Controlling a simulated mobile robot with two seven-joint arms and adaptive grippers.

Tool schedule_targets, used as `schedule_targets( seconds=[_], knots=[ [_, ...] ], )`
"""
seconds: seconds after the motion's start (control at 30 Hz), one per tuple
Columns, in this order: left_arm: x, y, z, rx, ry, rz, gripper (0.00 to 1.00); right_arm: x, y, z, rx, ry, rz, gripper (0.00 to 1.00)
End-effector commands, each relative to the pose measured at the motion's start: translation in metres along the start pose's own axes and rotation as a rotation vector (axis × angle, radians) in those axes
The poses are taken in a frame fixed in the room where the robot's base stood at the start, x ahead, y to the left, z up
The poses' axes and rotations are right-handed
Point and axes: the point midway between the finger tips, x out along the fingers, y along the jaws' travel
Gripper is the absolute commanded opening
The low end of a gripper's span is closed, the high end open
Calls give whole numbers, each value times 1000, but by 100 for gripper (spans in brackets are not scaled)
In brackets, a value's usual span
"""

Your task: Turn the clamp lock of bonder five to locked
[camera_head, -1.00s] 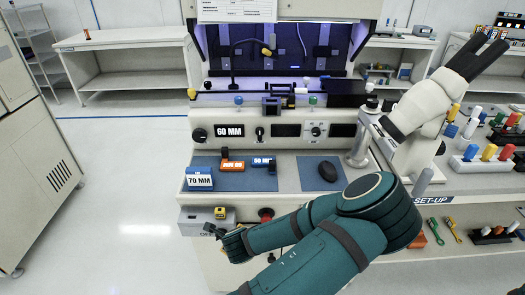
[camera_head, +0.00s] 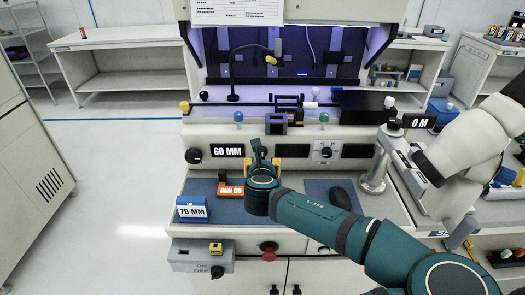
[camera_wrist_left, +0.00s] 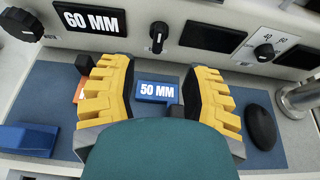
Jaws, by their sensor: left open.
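A black lever knob (camera_wrist_left: 157,36) stands upright on the pale front panel, between the 60 MM display and a dark display. I read no label on it, so I cannot tell for sure that it is the clamp lock. In the head view my left gripper (camera_head: 263,163) is in front of the panel there and partly hides the knob. In the left wrist view my left gripper (camera_wrist_left: 155,68) has its yellow fingers wide apart with nothing between them. The knob lies just beyond the fingertips, roughly centred, apart from them. My right gripper is not in view.
A blue 50 MM block (camera_wrist_left: 156,91), an orange block (camera_head: 231,191) and a blue 70 MM block (camera_head: 192,208) lie on the mat. A numbered dial (camera_head: 325,151) is right of the knob. A dark mouse (camera_head: 340,197) and microscope post (camera_head: 376,170) stand right.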

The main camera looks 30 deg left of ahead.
Motion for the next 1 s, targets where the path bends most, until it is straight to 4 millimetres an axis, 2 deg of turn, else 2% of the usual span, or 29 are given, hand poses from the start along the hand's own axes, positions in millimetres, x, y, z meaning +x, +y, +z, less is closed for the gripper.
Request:
schedule_targets(
  seconds=[0.3,0.5,0.7,1.0],
  knots=[
    [63,1,-2,0,2,1,48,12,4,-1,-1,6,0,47],
    [98,1,-2,0,2,1,48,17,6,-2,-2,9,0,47],
    [118,1,-2,-2,2,1,48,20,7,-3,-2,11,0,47],
    [123,0,-1,-2,1,1,48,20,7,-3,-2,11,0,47]
  ],
)
